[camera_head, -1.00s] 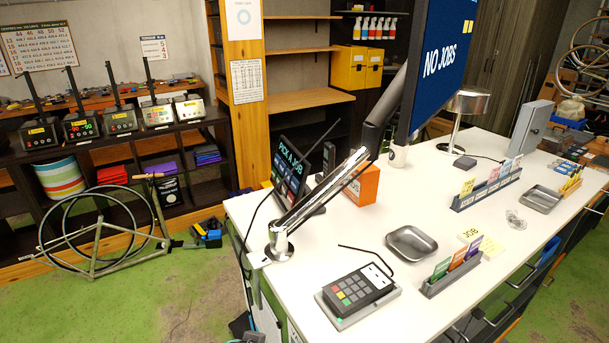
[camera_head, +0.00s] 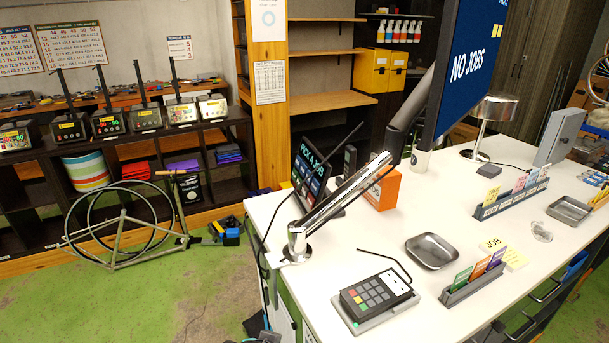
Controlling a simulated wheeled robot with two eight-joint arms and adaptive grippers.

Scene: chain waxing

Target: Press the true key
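A dark keypad (camera_head: 374,293) lies on a light grey base near the front left of the white desk (camera_head: 410,215). It has several grey keys and a few coloured ones at its left side. A pale label strip runs near its right edge. I cannot read any marking on the keys, so I cannot tell which one is the true key. A small green light shows at the base's front left corner. A tilted dark touchscreen (camera_head: 309,170) behind it reads "PICK A JOB".
A chrome arm (camera_head: 345,203) rises from the desk and carries a large screen (camera_head: 468,55) reading "NO JOBS". A metal tray (camera_head: 432,250), a card holder (camera_head: 473,280) and an orange box (camera_head: 383,188) stand around the keypad. A bicycle frame (camera_head: 125,240) leans by the left shelf.

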